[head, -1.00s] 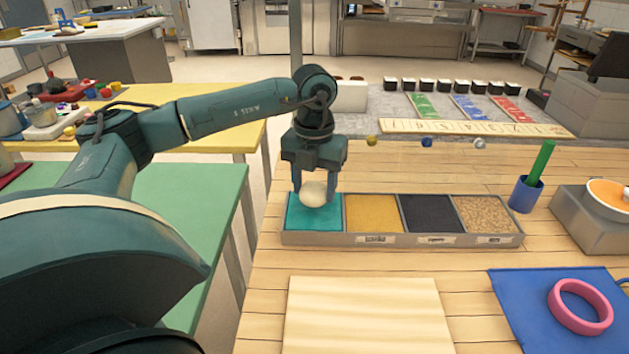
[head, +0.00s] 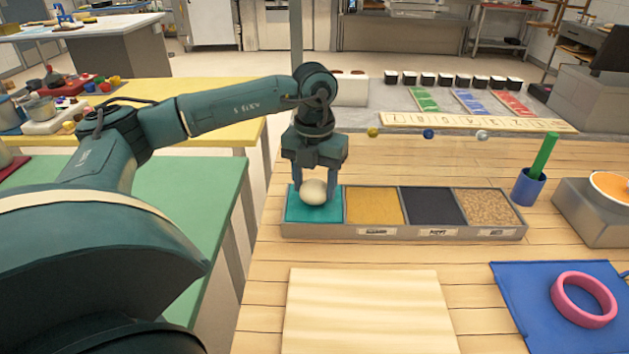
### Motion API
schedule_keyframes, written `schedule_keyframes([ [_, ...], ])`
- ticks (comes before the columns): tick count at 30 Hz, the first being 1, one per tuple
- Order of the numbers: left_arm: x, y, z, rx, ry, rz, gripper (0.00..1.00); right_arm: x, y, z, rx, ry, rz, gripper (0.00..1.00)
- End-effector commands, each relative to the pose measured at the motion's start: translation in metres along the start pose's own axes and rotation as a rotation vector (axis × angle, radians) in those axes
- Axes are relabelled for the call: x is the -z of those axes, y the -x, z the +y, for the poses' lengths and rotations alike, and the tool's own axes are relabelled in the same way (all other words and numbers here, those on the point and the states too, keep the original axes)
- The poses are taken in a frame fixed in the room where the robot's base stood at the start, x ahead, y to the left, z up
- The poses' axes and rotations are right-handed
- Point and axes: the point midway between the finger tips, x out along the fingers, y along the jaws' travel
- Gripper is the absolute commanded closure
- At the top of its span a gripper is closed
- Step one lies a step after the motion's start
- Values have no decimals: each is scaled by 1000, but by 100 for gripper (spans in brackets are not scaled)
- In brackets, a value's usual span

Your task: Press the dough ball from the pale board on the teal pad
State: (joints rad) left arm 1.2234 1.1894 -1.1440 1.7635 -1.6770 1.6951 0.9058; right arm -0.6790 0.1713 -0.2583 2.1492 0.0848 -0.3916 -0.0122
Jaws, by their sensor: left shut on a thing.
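The dough ball (head: 313,192) is a cream-white ball held between the fingers of my left gripper (head: 314,190). It is at the teal pad (head: 298,213), the leftmost section of a long grey tray. The ball overlaps the pad in the picture; I cannot tell for sure whether it touches it. The pale board (head: 365,315) lies bare on the table at the front. My right gripper is not in view.
The tray (head: 400,232) also has yellow (head: 373,206), dark (head: 432,206) and speckled tan (head: 487,207) sections. A blue cup (head: 528,190) with a green stick stands to the right. A pink ring (head: 583,300) lies on a blue cloth (head: 525,300) at the front right.

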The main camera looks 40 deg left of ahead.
Motion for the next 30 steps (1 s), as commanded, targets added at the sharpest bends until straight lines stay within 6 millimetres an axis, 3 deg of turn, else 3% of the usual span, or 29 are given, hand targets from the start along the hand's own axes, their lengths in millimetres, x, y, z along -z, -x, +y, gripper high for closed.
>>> schedule_keyframes([
  [30,0,-9,0,0,0,-1,72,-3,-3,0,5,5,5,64],
])
